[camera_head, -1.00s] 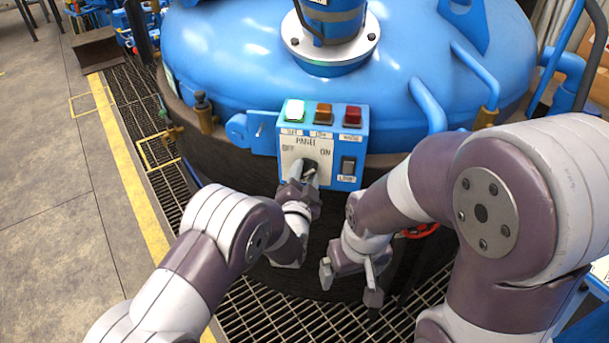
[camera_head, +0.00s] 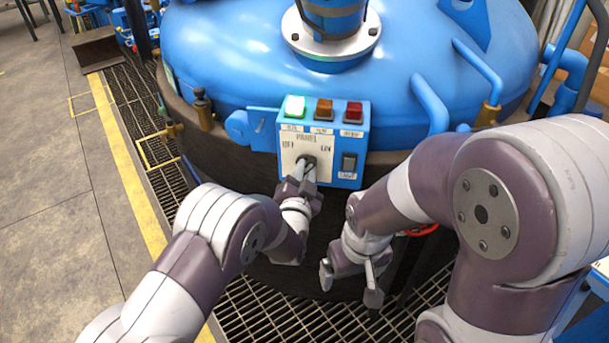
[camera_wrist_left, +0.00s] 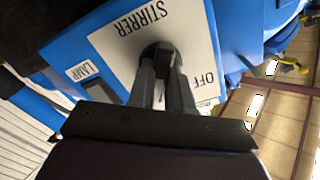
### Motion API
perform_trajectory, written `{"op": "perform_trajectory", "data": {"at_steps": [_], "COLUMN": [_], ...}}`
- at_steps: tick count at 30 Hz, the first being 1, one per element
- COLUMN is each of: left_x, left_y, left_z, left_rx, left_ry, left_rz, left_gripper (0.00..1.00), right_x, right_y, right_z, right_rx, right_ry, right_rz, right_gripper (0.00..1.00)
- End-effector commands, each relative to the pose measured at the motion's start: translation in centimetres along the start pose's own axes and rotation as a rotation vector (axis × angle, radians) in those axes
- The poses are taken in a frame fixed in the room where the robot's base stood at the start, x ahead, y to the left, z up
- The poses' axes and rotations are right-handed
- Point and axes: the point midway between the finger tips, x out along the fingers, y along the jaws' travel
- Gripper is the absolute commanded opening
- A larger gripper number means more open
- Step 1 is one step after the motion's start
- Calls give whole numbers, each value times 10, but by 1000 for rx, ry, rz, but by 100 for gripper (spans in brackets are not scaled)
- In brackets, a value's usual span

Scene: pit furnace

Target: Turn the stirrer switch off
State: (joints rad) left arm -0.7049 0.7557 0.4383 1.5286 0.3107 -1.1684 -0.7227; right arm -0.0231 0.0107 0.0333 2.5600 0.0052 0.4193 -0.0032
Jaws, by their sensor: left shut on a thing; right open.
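The blue control panel (camera_head: 363,128) is fixed to the front of the furnace. Its white plate (camera_head: 290,163) carries OFF at left and ON at right. The wrist view shows the plate (camera_wrist_left: 192,40) with STIRRER and OFF lettering, upside down. The dark stirrer knob (camera_head: 308,160) sits at the plate's middle and also shows in the wrist view (camera_wrist_left: 160,52). My left gripper (camera_head: 309,169) is shut on the knob, its fingers (camera_wrist_left: 164,75) on either side of it. Which way the knob points is mostly hidden. My right gripper (camera_head: 350,277) is open and empty, below right of the panel.
A lit green lamp (camera_head: 294,106), an orange lamp (camera_head: 324,109) and a red lamp (camera_head: 353,112) top the panel. A black LAMP rocker (camera_head: 349,162) sits right of the knob. Blue pipes (camera_head: 430,103) and the furnace lid (camera_head: 220,60) stand behind.

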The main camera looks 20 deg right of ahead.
Motion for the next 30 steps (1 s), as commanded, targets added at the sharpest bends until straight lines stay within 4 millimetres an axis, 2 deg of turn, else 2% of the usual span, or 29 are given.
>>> {"op": "perform_trajectory", "data": {"at_steps": [1, 30], "left_x": [0, 1], "left_y": [1, -1], "left_z": [2, 3], "left_rx": [-38, -958], "left_ry": [4, 7], "left_rz": [-2, -1], "left_gripper": [0, 0], "right_x": [7, 83], "right_y": [0, 0], "right_z": [1, 10], "right_rx": [0, 0], "right_ry": [0, 0], "right_rz": [0, 0], "right_gripper": [96, 96]}}
